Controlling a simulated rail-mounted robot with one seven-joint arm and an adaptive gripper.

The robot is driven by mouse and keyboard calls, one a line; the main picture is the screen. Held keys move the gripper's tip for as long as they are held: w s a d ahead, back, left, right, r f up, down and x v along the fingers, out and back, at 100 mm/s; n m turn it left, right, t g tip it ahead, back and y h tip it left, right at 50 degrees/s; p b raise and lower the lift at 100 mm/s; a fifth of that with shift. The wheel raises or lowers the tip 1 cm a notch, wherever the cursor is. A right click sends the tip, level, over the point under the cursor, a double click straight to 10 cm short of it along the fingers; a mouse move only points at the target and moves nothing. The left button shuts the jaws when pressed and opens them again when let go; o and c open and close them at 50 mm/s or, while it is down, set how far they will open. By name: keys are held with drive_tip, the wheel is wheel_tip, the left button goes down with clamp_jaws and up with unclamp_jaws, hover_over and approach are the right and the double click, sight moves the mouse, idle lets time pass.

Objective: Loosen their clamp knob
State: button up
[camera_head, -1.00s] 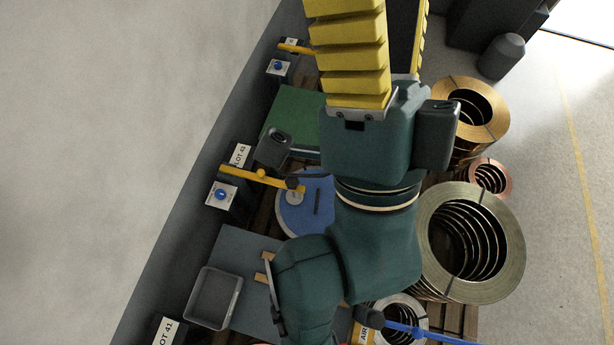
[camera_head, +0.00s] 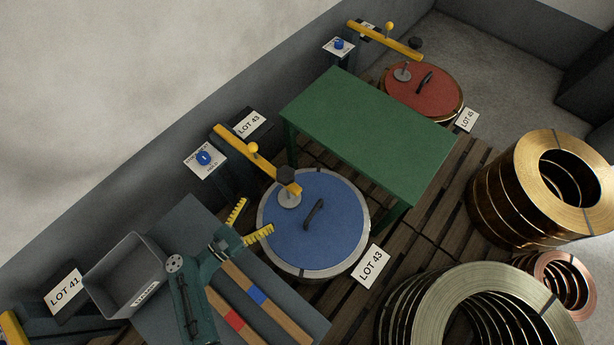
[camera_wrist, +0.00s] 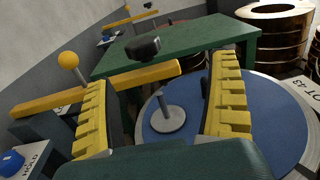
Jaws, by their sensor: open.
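The lot 43 clamp has a yellow arm (camera_head: 240,150) with a yellow ball and a black knob (camera_head: 286,174) at its end. Below the knob, a metal pad (camera_head: 290,198) rests on the blue round lid (camera_head: 335,215). My gripper (camera_head: 252,214) is open and empty, its yellow fingers at the lid's left edge, below and left of the knob. In the wrist view, the black knob (camera_wrist: 143,48) stands beyond and between the spread fingers (camera_wrist: 162,72), apart from both. A second clamp with a black knob (camera_head: 414,42) stands over a red lid (camera_head: 425,90) at lot 45.
A green table (camera_head: 370,130) stands between the two lids. A blue-button box (camera_head: 204,158) is left of the clamp. A grey bin (camera_head: 125,272) and wooden bars with red and blue bands (camera_head: 258,297) lie on a grey bench. Metal coils (camera_head: 545,190) stand at right.

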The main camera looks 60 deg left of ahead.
drive_tip(key=s+a+f+y, duration=0.1)
drive_tip(key=s, duration=0.2)
drive_tip(key=n, duration=0.1)
approach(292, 169)
drive_tip(key=shift+g, duration=0.3)
drive_tip(key=x, duration=0.7)
drive_tip(key=shift+w+a+f+b, duration=0.2)
drive_tip(key=shift+f+b, duration=0.05)
drive_tip(key=shift+b, duration=0.15)
drive_tip(key=c, duration=1.2)
drive_tip(key=shift+y, duration=0.5)
